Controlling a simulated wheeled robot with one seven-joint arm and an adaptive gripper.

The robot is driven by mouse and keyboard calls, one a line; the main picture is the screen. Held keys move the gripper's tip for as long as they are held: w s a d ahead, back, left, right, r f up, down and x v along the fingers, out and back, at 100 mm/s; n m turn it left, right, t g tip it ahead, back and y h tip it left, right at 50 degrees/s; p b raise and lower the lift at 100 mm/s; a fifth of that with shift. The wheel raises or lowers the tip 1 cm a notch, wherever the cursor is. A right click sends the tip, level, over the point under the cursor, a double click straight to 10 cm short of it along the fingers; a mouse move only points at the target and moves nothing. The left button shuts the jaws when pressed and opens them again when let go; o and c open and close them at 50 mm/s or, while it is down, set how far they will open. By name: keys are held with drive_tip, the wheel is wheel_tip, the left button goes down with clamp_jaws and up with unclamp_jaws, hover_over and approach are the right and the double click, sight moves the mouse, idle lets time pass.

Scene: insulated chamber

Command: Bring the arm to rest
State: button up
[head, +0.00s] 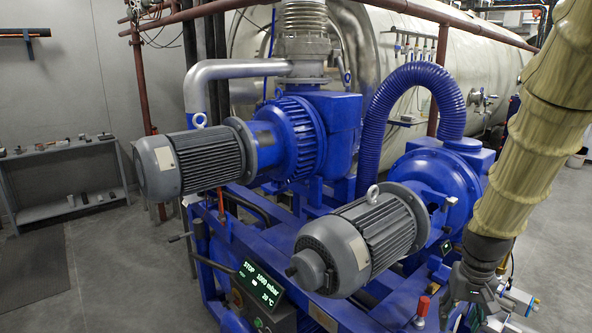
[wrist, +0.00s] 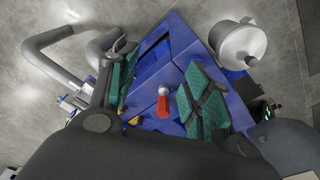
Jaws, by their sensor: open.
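My arm, in a ribbed yellowish cover, comes down the right side of the head view. It ends in my dark gripper (head: 470,293), low at the right beside the blue pump frame. In the wrist view my gripper (wrist: 165,82) has its two green-padded fingers spread apart, with nothing held between them. A red-handled valve (wrist: 163,104) shows between the fingers. The red handle also shows in the head view (head: 422,307), just left of my gripper. I cannot tell how far the fingers are from it.
Two grey motors (head: 190,160) (head: 365,240) sit on the blue pump unit left of my gripper. A blue corrugated hose (head: 400,95) arches behind. A display panel (head: 260,285) reads STOP. A large cream tank (head: 390,50) stands at the back. Open floor (head: 555,230) lies at the right.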

drive_tip(key=s+a+f+n+b, duration=0.1)
drive_tip(key=s+f, duration=0.1)
drive_tip(key=f, duration=0.7)
drive_tip(key=s+a+f, duration=0.2)
drive_tip(key=f, duration=0.6)
drive_tip(key=s+a+f+n+b, duration=0.1)
drive_tip(key=s+a+f, duration=0.4)
drive_tip(key=s+f, duration=0.7)
drive_tip(key=s+a+f+n+b, duration=0.1)
drive_tip(key=s+a+f, duration=0.4)
drive_tip(key=s+f, duration=0.7)
drive_tip(key=shift+a+f+g+b, duration=0.35)
drive_tip(key=shift+f+g+b, duration=0.05)
drive_tip(key=shift+f, duration=0.05)
